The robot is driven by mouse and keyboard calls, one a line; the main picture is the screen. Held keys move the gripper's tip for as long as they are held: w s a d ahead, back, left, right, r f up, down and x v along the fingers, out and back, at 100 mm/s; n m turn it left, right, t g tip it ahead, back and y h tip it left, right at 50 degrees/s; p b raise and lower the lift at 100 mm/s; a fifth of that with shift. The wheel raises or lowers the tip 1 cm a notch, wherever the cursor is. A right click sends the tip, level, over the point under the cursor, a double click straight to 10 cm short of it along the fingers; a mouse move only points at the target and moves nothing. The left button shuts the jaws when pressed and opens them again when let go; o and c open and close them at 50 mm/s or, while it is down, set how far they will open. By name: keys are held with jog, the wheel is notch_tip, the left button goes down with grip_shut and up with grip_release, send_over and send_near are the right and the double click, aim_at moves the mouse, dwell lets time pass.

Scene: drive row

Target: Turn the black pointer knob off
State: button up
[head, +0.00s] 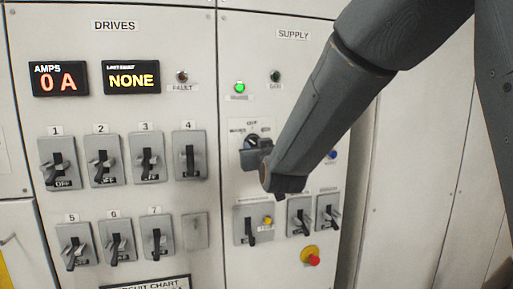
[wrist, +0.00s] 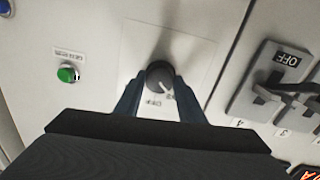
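The black pointer knob (wrist: 159,75) sits on a pale plate under the SUPPLY heading. In the wrist view, which is roughly upside down, its white mark points to the lower right, between a label straight below and one at lower right. In the head view the knob (head: 251,141) is partly hidden by my gripper (head: 257,155), and a label that seems to read OFF is above it. In the wrist view my gripper (wrist: 160,82) has one finger on each side of the knob. The fingers look apart, with a slight gap at the left; contact is hard to tell.
A lit green lamp (head: 239,88) is above the knob. Drive switches (head: 189,156) stand to the left. The panel in front is upright and flat.

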jog(key=shift+c, duration=1.4)
jog(key=shift+m+b, duration=0.3)
jog(key=shift+b, duration=0.1)
jog(key=m+b, duration=0.3)
jog(key=b, duration=0.1)
jog(key=shift+f, duration=0.1)
jog(key=m+b, duration=0.4)
jog(key=shift+m+g+b, duration=0.3)
jog(key=shift+m+b, duration=0.6)
jog(key=shift+b, duration=0.25)
jog(key=shift+r, duration=0.2)
jog(key=o, duration=1)
